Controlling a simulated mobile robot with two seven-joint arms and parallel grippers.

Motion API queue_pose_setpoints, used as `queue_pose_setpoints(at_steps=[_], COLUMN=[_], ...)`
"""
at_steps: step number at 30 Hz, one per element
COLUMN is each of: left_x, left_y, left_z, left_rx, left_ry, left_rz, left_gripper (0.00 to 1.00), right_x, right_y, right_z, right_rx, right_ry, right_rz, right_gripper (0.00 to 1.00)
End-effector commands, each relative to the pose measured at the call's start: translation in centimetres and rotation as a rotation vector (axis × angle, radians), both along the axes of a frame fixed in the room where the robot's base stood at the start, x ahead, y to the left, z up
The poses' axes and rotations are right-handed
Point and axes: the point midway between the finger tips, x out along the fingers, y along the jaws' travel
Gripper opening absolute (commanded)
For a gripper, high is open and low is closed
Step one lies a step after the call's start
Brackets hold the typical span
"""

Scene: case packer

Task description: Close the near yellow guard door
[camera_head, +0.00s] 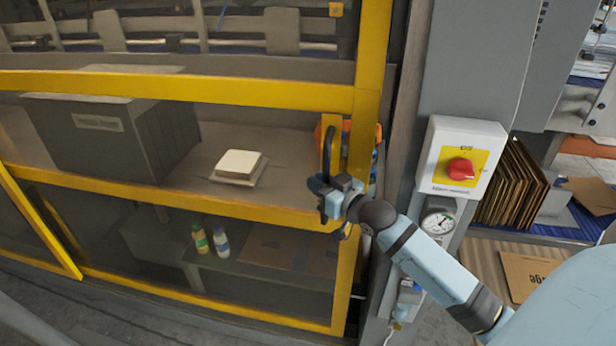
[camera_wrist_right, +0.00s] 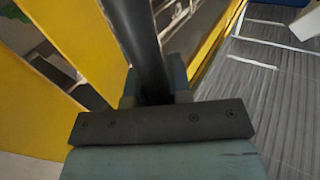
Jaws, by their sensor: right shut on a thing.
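The yellow guard door (camera_head: 268,93) has a yellow frame with clear panes and fills the left and middle of the head view. Its right edge stands close to the grey machine post, with a narrow dark gap between them. A black bar handle (camera_head: 328,150) stands upright near that edge. My right gripper (camera_head: 327,192) is shut on the lower part of the handle. In the right wrist view the handle (camera_wrist_right: 137,40) runs between the fingers (camera_wrist_right: 153,88), beside the yellow frame (camera_wrist_right: 85,50). My left gripper is not in view.
Right of the door, the grey post (camera_head: 470,70) carries a white and yellow box with a red knob (camera_head: 461,168) and a gauge (camera_head: 438,222). Flat cardboard (camera_head: 512,185) stands farther right.

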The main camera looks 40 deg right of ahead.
Motion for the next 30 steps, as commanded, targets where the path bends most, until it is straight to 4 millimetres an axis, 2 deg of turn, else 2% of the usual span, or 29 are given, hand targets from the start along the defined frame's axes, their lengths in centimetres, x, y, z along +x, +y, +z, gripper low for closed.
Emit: queue_pose_setpoints(at_steps=[9,21,22,24,25,30], left_x=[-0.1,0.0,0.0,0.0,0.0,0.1], left_y=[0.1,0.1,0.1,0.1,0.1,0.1], left_z=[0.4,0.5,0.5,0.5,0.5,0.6], left_rx=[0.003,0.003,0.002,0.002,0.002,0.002], left_ry=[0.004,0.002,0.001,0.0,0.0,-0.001], left_rz=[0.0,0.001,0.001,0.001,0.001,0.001], left_gripper=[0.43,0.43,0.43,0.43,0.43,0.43], right_x=[-1.8,-1.9,-1.9,-1.9,-1.9,-1.9], right_y=[-1.4,-1.5,-1.5,-1.5,-1.5,-1.6], right_z=[-0.2,-0.2,-0.2,-0.2,-0.1,-0.1], right_rx=[0.001,0.002,0.002,0.002,0.002,0.001], right_ry=[0.004,0.003,0.003,0.002,0.002,0.001], right_rz=[0.001,0.001,0.001,0.001,0.001,0.0], right_gripper=[0.0,0.0,0.23,0.4,0.44,0.44])
